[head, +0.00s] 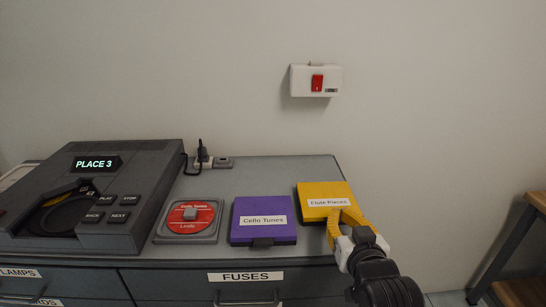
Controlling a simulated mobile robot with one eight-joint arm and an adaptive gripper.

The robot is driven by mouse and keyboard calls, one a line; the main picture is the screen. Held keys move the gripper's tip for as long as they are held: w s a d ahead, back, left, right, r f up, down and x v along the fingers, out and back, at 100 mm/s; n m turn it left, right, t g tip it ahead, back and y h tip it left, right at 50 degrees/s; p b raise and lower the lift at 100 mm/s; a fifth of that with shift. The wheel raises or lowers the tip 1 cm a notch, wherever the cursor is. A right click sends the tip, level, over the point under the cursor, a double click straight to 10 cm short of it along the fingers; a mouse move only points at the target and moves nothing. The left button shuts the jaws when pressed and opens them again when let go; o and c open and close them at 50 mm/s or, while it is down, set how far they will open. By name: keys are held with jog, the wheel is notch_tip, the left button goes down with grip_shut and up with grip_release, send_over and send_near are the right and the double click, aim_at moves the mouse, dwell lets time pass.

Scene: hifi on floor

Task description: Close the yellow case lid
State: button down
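The yellow case (323,190), labelled "Flute Pieces", lies near the right end of the grey cabinet top. Its label faces up and its lid looks down or nearly down; I cannot tell whether it is fully shut. My gripper (342,220), with yellow fingers, is at the case's front right edge. The fingers overlap that edge in view, so the front of the case is partly hidden. Yellow on yellow, I cannot tell whether the fingers touch the case or how far apart they are.
A purple case (263,232) labelled "Cello Tunes" lies left of the yellow one. Further left are a disc on a grey holder (187,230) and a dark player (100,195) showing "PLACE 3". A white wall switch (316,80) is above. Bare cabinet top (265,175) lies behind the cases.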

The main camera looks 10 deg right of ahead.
notch_tip(320, 180, up, 8)
dwell(0.5)
jog(key=s+a+f+g, duration=0.1)
jog(key=f, duration=0.1)
jog(key=s+a+f+n+g+y, duration=0.1)
jog(key=a+f+g, duration=0.1)
jog(key=f, duration=0.1)
jog(key=s+a+f+g+y, duration=0.1)
jog(key=s+a+f, duration=0.1)
jog(key=f, duration=0.1)
jog(key=shift+s+a+g, duration=0.1)
jog(key=shift+a+g, duration=0.15)
jog(key=shift+g, duration=0.05)
jog(key=s+a+f+n+g+y, duration=0.1)
jog(key=s+a+f+g, duration=0.2)
jog(key=s+f, duration=0.1)
jog(key=shift+s, duration=0.75)
